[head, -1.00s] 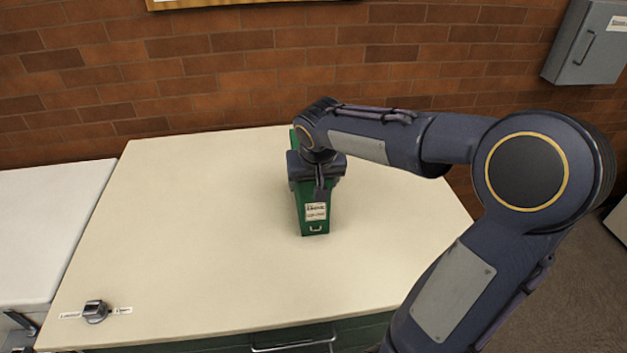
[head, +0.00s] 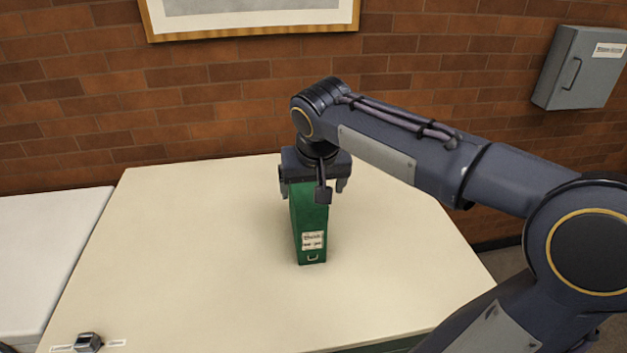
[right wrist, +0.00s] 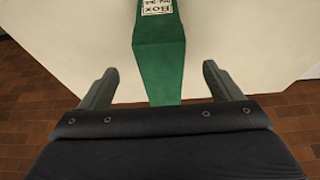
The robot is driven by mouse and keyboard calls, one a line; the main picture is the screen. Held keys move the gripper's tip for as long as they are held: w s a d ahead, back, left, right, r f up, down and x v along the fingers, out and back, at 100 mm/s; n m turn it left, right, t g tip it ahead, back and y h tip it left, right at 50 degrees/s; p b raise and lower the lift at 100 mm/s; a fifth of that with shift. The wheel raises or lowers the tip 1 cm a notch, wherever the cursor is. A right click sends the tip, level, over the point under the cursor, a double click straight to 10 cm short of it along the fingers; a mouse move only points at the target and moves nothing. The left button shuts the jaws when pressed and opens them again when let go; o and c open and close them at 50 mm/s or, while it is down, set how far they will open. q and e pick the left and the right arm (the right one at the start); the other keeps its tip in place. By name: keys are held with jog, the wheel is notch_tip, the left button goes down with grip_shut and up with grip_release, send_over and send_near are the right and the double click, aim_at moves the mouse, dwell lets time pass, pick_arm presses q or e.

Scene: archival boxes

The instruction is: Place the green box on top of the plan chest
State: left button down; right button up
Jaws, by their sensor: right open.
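The green box (head: 309,222) stands upright on the cream top of the plan chest (head: 185,240), near its middle, with a white label on its front end. It also shows in the right wrist view (right wrist: 160,60), where it lies between and beyond the fingers. My right gripper (head: 314,188) is above the box, at its top. In the right wrist view the fingers of my right gripper (right wrist: 157,82) are spread apart, one to each side of the box, with gaps between. My left gripper is not in view.
A white-topped unit (head: 45,250) stands to the left of the chest. A small dark device (head: 88,342) sits at the chest's near left corner. A brick wall (head: 200,110) is behind, with a grey wall box (head: 583,68) at right. The chest top around the green box is clear.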

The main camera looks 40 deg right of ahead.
jog(key=s+a+f+n+t+y, duration=0.1)
jog(key=s+a+f+n+y, duration=0.1)
jog(key=s+a+f, duration=0.3)
jog(key=s+a+f+n+y, duration=0.2)
jog(key=s+a+f+y, duration=0.2)
jog(key=s, duration=0.7)
jog(key=a+f, duration=0.2)
jog(key=a, duration=0.2)
jog(key=shift+a+t, duration=0.15)
jog(key=shift+t, duration=0.25)
jog(key=shift+r, duration=0.1)
